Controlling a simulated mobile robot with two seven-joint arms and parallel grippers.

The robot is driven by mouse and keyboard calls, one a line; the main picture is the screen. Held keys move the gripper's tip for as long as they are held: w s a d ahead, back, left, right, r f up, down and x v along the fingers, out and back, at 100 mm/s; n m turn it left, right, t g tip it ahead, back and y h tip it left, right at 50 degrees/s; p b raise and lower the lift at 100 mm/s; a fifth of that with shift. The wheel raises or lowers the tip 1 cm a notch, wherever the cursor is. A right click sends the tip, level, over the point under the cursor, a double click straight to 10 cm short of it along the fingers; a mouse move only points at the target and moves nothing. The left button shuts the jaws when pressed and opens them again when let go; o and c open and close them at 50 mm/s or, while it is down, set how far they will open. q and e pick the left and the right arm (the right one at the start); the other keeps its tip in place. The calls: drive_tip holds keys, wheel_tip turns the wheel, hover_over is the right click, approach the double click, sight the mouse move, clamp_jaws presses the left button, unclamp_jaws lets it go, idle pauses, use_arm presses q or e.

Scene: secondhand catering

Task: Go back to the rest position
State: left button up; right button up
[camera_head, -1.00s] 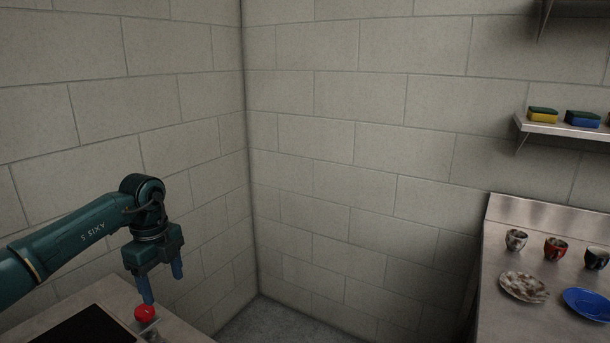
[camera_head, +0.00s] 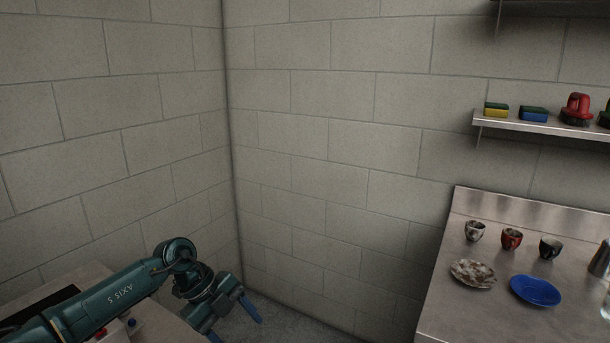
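My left gripper (camera_head: 236,322) is at the lower left, with its two blue fingers spread apart and nothing between them. It is over the grey floor, just right of the left counter (camera_head: 180,318). My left arm comes in from the bottom left corner and crosses in front of that counter. A red thing (camera_head: 130,322) on the counter is mostly hidden behind the arm. My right gripper is not in view.
Floor between counters is clear.

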use_arm(q)
drive_tip(key=s+d+r+n+t+h, duration=0.1)
drive_tip(key=s+d+n+t+h, duration=0.15)
drive_tip(key=s+d+h, duration=0.45)
drive_tip(key=s+d+r+n+t+h, duration=0.15)
drive_tip(key=d+t+h, duration=0.3)
drive_tip(key=d, duration=0.45)
drive_tip(key=s+a+f+n+t+y, duration=0.4)
drive_tip(key=a+f+n+t+y, duration=0.6)
drive_tip(key=n, duration=0.5)
drive_tip(key=s+a+f+n+g+y, duration=0.4)
drive_tip(key=s+a+f, duration=0.3)
drive_tip(key=s, duration=0.4)
drive_tip(key=shift+s+a+f+g+y, duration=0.2)
drive_tip(key=shift+s+f+g+y, duration=0.15)
drive_tip(key=shift+f+g, duration=0.45)
drive_tip(key=shift+r, duration=0.1)
